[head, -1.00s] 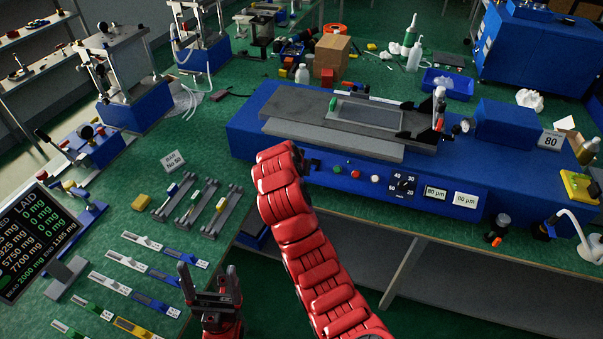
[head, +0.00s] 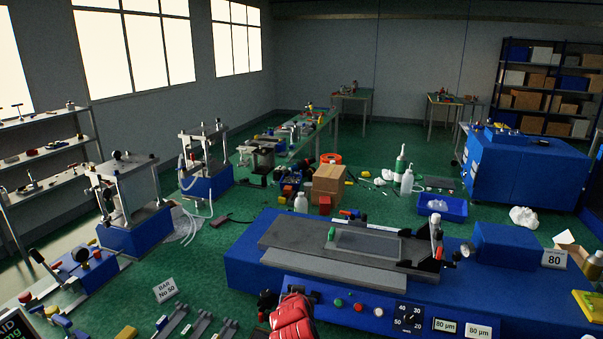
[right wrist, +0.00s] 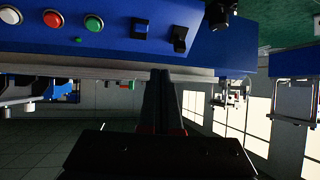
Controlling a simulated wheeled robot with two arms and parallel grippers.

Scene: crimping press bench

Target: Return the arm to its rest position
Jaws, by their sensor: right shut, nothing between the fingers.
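In the head view a red segment of my right arm (head: 292,318) shows at the bottom edge, in front of the blue crimping press (head: 262,285). In the right wrist view my right gripper (right wrist: 158,74) shows as dark fingers close together, with nothing between them. The blue press front (right wrist: 110,40) lies beyond the fingertips in that picture, apparently turned upside down, with its red, white and green buttons. I cannot tell how large the gap to it is. My left gripper is out of view.
The press control panel (head: 375,315) carries a dial and buttons. A cardboard box (head: 329,181), bottles and a blue tray (head: 455,208) stand behind it. Two clamp-like devices (head: 134,232) stand at the left. A large blue cabinet (head: 520,178) stands at the right.

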